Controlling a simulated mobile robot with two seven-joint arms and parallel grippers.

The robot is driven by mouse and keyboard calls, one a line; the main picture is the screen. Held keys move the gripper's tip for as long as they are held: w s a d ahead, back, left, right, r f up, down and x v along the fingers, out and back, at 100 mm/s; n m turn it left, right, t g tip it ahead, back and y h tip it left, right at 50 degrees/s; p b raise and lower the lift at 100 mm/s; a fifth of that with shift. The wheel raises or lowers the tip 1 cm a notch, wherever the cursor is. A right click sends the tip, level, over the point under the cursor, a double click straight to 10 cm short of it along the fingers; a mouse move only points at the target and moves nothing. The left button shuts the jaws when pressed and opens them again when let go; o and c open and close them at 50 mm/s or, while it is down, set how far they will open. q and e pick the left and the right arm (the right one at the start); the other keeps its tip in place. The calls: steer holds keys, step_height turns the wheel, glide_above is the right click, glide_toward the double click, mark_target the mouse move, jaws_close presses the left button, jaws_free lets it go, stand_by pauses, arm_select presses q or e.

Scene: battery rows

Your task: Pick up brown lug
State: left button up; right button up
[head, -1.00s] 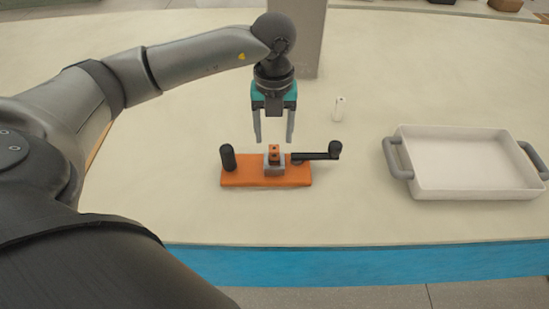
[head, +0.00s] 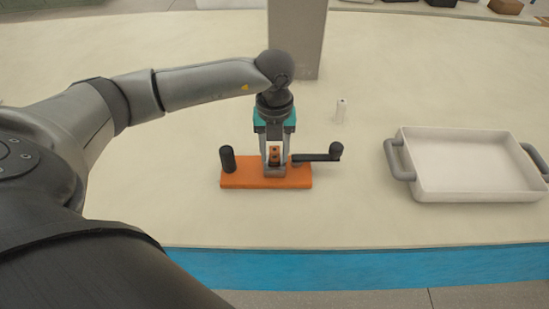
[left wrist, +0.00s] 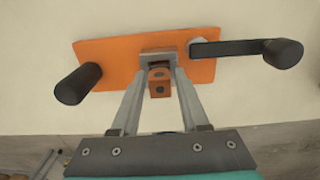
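The brown lug (head: 275,154) is a small orange-brown block with dark holes. It stands upright in a grey metal holder (head: 274,171) on the orange base plate (head: 240,179). In the left wrist view the lug (left wrist: 159,82) sits between the two fingers. My left gripper (head: 275,163) points down from above, its fingers on either side of the lug. The fingers look open, with a narrow gap beside the lug; contact is not clear. The fingers hide part of the holder. My right gripper is not in view.
A black upright cylinder (head: 227,159) stands on the plate's left, and a black crank handle (head: 318,157) reaches out to the right. A white tray (head: 463,195) with grey handles is at right. A small white object (head: 341,110) and a grey column (head: 297,40) stand behind.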

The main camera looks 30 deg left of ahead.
arm_select(q)
jaws_close()
steer(key=shift+r, duration=0.15)
stand_by(0.4)
